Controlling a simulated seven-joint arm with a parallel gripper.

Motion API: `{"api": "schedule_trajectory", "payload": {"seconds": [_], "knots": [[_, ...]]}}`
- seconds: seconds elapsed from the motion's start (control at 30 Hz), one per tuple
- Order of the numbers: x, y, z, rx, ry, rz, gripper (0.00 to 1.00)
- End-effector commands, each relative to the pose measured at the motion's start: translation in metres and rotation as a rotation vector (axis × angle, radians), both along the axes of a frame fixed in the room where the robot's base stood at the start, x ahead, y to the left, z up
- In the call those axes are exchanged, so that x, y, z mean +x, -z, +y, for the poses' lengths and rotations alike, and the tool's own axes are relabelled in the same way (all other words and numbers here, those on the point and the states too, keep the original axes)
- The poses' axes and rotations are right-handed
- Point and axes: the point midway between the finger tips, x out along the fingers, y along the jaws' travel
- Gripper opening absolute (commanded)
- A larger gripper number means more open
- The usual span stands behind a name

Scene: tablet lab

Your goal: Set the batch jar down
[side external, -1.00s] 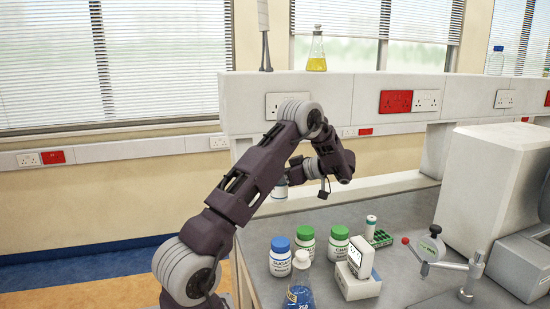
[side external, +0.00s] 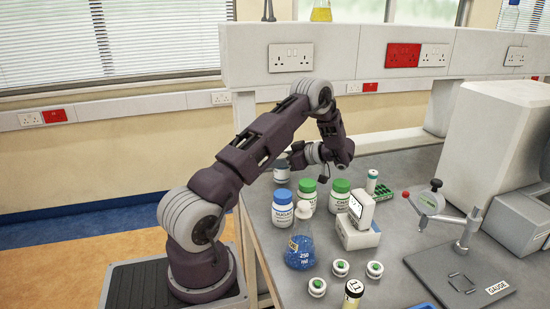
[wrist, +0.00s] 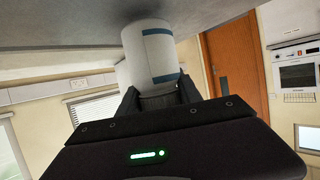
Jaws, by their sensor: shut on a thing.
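The batch jar appears to be the white jar with blue bands (wrist: 149,55) in the wrist view. My gripper (wrist: 158,95) is shut on it, with a finger on either side. The wrist picture is tilted over, with the grey bench top along its upper edge. The jar's end meets or nearly meets that surface; I cannot tell if it touches. In the side view the jar (side external: 281,175) is small and partly hidden by my gripper (side external: 289,160). It is near the bench's left side, behind the blue-capped bottle.
A blue-capped bottle (side external: 282,214) and two green-capped bottles (side external: 307,198) (side external: 339,203) stand close in front.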

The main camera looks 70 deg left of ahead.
Motion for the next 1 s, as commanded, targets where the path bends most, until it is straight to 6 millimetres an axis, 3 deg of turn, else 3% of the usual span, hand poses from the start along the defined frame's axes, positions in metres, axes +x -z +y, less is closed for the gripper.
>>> {"api": "schedule_trajectory", "payload": {"seconds": [0.87, 0.9, 1.0], "knots": [[0.0, 0.012, 0.0, 0.0, 0.0, 0.001, 0.0], [0.0, 0.012, 0.0, 0.0, 0.0, 0.001, 0.47], [0.0, 0.012, 0.0, 0.0, 0.0, 0.001, 0.67]]}}
